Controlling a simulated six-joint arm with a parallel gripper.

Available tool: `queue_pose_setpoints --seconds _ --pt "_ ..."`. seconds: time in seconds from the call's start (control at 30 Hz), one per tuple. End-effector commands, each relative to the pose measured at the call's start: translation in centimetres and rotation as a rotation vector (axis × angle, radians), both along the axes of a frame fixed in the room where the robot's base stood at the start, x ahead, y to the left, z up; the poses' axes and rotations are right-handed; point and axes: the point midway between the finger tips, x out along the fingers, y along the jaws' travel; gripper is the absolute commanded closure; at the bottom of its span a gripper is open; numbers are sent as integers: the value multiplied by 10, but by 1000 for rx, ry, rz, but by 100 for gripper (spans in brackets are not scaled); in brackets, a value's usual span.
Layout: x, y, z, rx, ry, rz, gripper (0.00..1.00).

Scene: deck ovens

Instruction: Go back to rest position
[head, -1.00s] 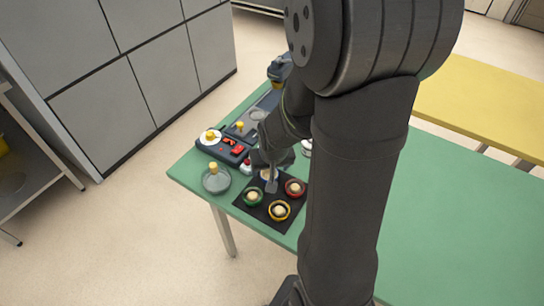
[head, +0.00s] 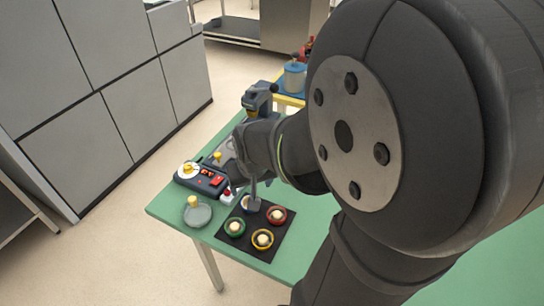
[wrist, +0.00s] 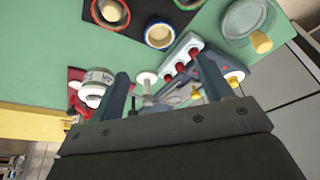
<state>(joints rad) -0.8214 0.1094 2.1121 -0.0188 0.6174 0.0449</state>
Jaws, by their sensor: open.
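My gripper (head: 246,198) is above the green table, close over the far corner of the black mat (head: 282,246). It is open, and the wrist view shows its two fingers (wrist: 165,95) apart with nothing held between them. A further round piece (head: 246,203) at the mat's far corner is partly hidden by my gripper.
A dark control box (head: 203,180) with red buttons and a glass dish (head: 197,213) with a yellow knob stand left of the mat. A white labelled jar (wrist: 98,84) is near one finger. A blue pot (head: 295,76) stands farther back. Grey cabinets line the left.

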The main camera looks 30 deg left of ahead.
Motion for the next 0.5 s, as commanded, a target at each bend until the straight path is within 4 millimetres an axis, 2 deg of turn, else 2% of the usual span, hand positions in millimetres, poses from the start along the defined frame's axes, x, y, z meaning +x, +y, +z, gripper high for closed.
queue_pose_setpoints --seconds 0.33,0.5 --pt "0 0 -1 -1 1 0 28" --pt "2 2 -11 -2 2 0 28"
